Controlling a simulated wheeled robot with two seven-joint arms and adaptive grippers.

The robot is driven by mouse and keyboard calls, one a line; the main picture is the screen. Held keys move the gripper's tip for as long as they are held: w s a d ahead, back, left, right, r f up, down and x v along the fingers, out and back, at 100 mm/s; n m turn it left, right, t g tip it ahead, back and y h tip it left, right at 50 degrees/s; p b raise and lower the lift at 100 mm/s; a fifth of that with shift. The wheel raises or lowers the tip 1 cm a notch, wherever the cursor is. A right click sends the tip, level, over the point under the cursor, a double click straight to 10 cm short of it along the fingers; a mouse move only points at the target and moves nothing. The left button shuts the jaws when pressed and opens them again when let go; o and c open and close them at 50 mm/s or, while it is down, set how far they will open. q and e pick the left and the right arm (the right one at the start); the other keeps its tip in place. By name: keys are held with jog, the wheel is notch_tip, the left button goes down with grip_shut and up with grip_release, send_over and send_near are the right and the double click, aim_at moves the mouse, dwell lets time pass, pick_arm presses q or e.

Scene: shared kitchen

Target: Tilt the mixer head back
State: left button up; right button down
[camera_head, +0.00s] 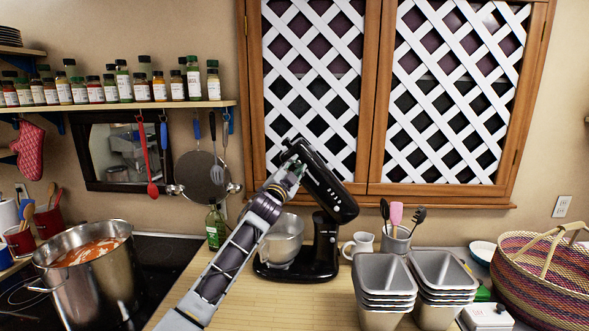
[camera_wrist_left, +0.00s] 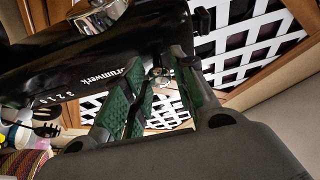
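The black stand mixer (camera_head: 326,250) stands on the wooden counter, with a metal bowl (camera_head: 284,238) at its left side. Its mixer head (camera_head: 328,192) is tilted up steeply, the front end raised to the upper left and the rear low at the stand. My left gripper (camera_head: 292,154) is at the raised front end. In the left wrist view the mixer head (camera_wrist_left: 80,62) crosses the upper left, and the green-padded fingers of my left gripper (camera_wrist_left: 157,85) are apart beside it, with a small metal knob seen between them. Whether they touch the head is unclear. My right gripper is not in view.
A steel pot of red sauce (camera_head: 88,268) is on the stove at left. A green bottle (camera_head: 215,226) stands left of the bowl. A white mug (camera_head: 358,245), a utensil holder (camera_head: 396,238), stacked loaf pans (camera_head: 384,278) and a woven basket (camera_head: 545,272) fill the right. Lattice doors (camera_head: 315,85) are behind the mixer.

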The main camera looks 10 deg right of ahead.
pick_arm(q)
jog(key=shift+o, duration=1.2)
jog(key=shift+a, duration=0.1)
jog(key=shift+s+f, duration=0.1)
jog(key=v, duration=1.1)
jog(key=shift+s+a, duration=0.25)
jog(key=shift+s, duration=0.05)
jog(key=shift+f, duration=0.1)
